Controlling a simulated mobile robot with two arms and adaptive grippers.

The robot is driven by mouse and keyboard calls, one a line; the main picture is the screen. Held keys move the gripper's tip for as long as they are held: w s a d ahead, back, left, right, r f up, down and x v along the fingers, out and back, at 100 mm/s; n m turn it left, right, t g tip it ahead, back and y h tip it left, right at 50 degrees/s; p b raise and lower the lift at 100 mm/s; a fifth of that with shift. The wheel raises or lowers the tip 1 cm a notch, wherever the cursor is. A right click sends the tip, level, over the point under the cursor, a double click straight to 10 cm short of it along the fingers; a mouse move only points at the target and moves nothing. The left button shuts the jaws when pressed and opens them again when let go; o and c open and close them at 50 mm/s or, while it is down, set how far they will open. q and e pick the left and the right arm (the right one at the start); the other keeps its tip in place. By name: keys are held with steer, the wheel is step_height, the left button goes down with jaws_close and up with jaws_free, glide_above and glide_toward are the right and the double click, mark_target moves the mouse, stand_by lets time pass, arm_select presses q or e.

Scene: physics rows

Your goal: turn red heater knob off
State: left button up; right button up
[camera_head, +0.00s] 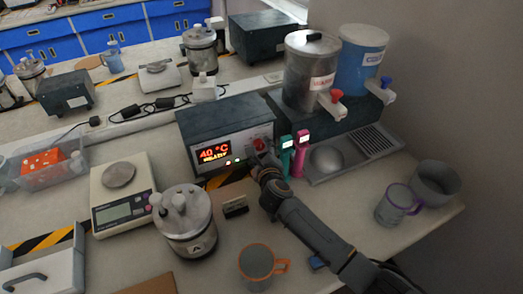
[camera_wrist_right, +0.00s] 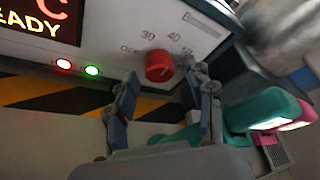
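The heater (camera_head: 225,130) is a dark box with a pale front and a lit display reading 40 °C and what looks like READY. Its red knob (camera_wrist_right: 159,66) is at the right of the front panel, beside OFF, 30 and 40 marks; I cannot tell where it points. In the head view the knob (camera_head: 262,143) is partly hidden by my right gripper (camera_head: 262,158). In the wrist view my right gripper (camera_wrist_right: 166,90) is open, its fingers apart below and to either side of the knob, with nothing between them. My left gripper is not in view.
Green (camera_head: 300,150) and pink (camera_head: 284,158) handheld devices stand close right of my right gripper. Beyond are a steel urn (camera_head: 308,75) and a drip tray (camera_head: 365,150). A lidded metal pot (camera_head: 185,225), a scale (camera_head: 122,195) and an orange-handled mug (camera_head: 257,265) stand nearer.

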jaws_close()
steer(key=shift+s+a+f+n+t+h, duration=0.15)
steer(key=shift+n+t+h, duration=0.3)
steer(key=shift+n, duration=0.65)
steer(key=shift+f+n+t, duration=0.1)
steer(key=shift+n+t, duration=0.45)
steer(key=shift+n, duration=0.55)
steer(key=shift+o, duration=0.8)
jaws_free()
